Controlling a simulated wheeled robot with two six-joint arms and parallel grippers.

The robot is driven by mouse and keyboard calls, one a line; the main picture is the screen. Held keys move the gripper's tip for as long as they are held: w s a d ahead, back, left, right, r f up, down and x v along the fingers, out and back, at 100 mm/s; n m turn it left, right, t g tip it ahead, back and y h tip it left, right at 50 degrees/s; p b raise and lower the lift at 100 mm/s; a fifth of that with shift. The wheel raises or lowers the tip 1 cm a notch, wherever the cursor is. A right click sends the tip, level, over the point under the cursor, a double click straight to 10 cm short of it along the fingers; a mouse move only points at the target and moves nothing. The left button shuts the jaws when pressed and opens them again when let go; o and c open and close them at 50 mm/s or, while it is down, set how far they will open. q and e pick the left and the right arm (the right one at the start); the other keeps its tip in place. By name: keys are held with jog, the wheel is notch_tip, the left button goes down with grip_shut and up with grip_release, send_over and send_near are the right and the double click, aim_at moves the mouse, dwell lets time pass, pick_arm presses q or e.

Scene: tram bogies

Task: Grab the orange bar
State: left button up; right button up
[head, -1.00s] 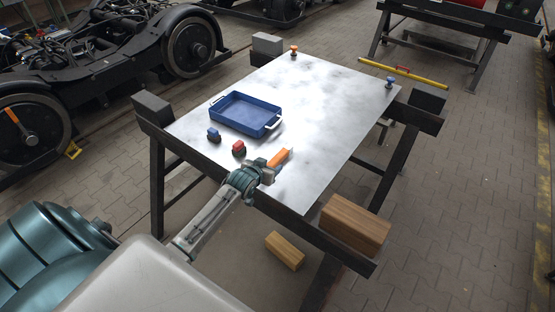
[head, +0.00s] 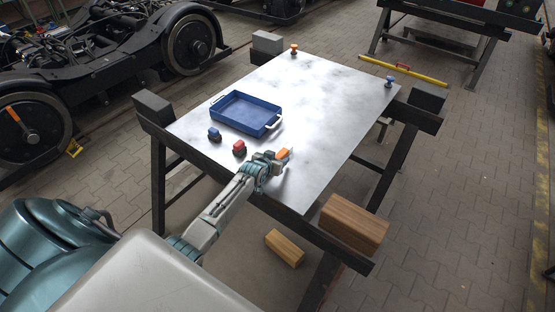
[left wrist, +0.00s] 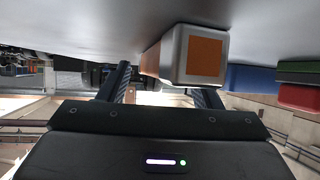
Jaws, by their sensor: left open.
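The orange bar (head: 284,153) lies on the metal-topped table near its front edge, partly hidden by my left gripper in the head view. In the left wrist view, which looks inverted, the bar (left wrist: 203,57) shows a pale grey end with an orange square. My left gripper (head: 278,157) is at the near end of the bar. In the left wrist view its two fingers (left wrist: 162,88) are apart, with the bar just beyond them and offset towards the right finger. Whether they touch it I cannot tell. My right gripper is out of view.
A blue tray (head: 226,112) with white handles stands on the table (head: 320,110). A blue-topped piece (head: 214,135) and a red-topped piece (head: 239,148) stand left of my gripper. Orange (head: 294,49) and blue (head: 389,82) knobs stand at far corners. The table's right part is clear.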

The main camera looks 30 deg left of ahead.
pick_arm(q)
jog(key=shift+c, duration=0.2)
jog(key=c, duration=1.1)
grip_shut()
jog(key=shift+r, duration=0.1)
